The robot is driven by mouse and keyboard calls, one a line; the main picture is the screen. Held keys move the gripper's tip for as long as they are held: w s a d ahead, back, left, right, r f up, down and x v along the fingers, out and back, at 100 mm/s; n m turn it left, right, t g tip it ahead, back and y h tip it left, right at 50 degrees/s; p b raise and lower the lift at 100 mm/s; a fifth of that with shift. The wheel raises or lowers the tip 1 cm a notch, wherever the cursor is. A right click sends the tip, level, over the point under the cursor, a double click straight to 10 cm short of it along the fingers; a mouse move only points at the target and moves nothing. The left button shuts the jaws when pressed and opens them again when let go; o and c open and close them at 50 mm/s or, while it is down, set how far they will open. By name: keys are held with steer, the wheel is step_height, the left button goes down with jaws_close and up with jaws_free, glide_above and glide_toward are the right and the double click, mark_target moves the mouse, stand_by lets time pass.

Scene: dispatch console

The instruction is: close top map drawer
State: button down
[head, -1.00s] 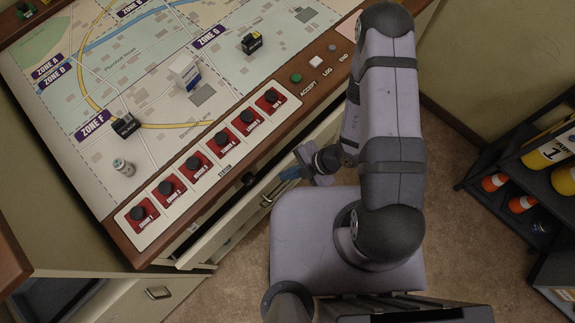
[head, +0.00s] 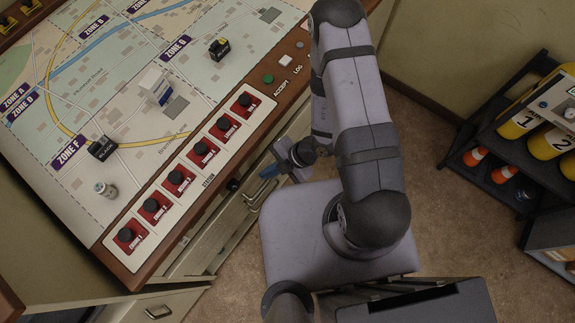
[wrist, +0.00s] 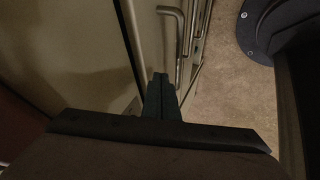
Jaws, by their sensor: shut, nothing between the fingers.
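The top map drawer (head: 218,234) is in the cabinet under the console's wooden front edge, left of my arm in the head view. Its front stands out a little past that edge; how far is hard to tell. Bar handles (wrist: 174,22) show in the wrist view, and one handle (head: 250,197) shows in the head view. My gripper (head: 270,171) is shut and empty, close to the cabinet front. In the wrist view its fingertips (wrist: 161,80) are beside the pale front, just below the handles; I cannot tell whether they touch.
The console (head: 130,268) carries a map with small vehicle blocks, red station switches (head: 178,180) and a green button (head: 268,79). A lower drawer handle (head: 158,312) is at bottom left. A dark rack (head: 470,165) with yellow cylinders stands at right. Floor between is clear.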

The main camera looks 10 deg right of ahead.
steer(key=s+d+f+v, duration=0.1)
steer(key=s+v, duration=0.1)
steer(key=v, duration=0.9)
steer(key=shift+d+p, duration=0.25)
steer(key=shift+p, duration=0.1)
steer(key=c, duration=2.1)
jaws_free()
steer(key=shift+s+r, duration=0.1)
steer(key=shift+o, duration=1.3)
steer(key=shift+f+b, duration=0.25)
steer(key=shift+b, duration=0.05)
step_height(320, 180, down, 17)
steer(key=n+t+y+b, duration=0.6)
steer(key=y+b, duration=0.5)
steer(key=b, duration=1.8)
steer(key=shift+s+r+n+t, duration=0.2)
steer(key=shift+s+n+t, duration=0.05)
steer(key=shift+n+t, duration=0.05)
steer(key=shift+a, duration=0.15)
